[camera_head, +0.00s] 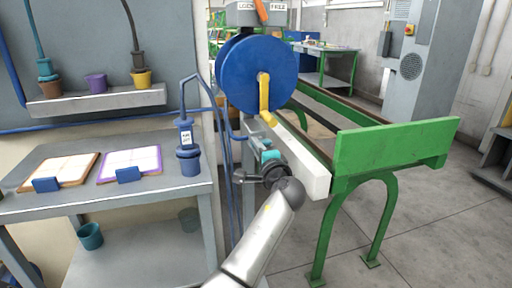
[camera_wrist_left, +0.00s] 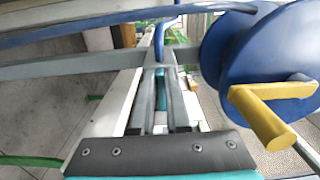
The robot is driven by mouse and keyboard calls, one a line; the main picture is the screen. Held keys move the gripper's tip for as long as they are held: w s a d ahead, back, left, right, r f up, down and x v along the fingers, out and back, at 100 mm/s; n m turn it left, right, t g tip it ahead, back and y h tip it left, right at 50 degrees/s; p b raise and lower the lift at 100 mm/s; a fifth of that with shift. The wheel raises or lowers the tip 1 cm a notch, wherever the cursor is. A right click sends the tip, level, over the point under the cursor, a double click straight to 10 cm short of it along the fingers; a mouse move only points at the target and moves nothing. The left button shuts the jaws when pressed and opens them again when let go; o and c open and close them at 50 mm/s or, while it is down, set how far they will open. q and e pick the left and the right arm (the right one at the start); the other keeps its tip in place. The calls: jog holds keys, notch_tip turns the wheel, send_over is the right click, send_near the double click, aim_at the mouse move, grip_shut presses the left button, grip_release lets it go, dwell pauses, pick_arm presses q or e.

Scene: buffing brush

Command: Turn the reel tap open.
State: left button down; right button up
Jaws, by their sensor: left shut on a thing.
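The blue hose reel (camera_head: 257,76) with its yellow crank (camera_head: 265,98) stands at the middle of the head view. The reel (camera_wrist_left: 262,50) also shows at the right of the left wrist view. My left gripper (camera_head: 243,177) is below the reel, by the grey post and blue pipes. In the left wrist view my left gripper (camera_wrist_left: 160,80) has its fingers close together around a narrow blue piece (camera_wrist_left: 159,42), which seems to be the reel tap. My right gripper is out of view.
A green-ended trough (camera_head: 395,147) stands right of my arm, with a pale beam (camera_head: 308,165) close to the gripper. A grey bench (camera_head: 110,195) with boards and a blue brush pot (camera_head: 188,158) is at the left. Floor at the right is clear.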

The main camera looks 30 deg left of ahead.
pick_arm(q)
jog(key=c, duration=0.9)
grip_release()
jog(key=shift+w+d+f, duration=0.1)
jog(key=shift+w+d, duration=0.2)
jog(key=shift+d, duration=0.05)
jog(key=shift+c, duration=0.2)
jog(key=shift+o, duration=0.2)
jog(key=shift+s+a, duration=0.1)
jog(key=shift+s, duration=0.1)
jog(key=p+v, duration=0.3)
jog(key=v, duration=1.2)
jog(key=shift+p, duration=0.4)
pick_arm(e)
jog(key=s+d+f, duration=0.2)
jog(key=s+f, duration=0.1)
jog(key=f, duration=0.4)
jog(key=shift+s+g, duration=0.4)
pick_arm(q)
jog(key=shift+o, duration=0.2)
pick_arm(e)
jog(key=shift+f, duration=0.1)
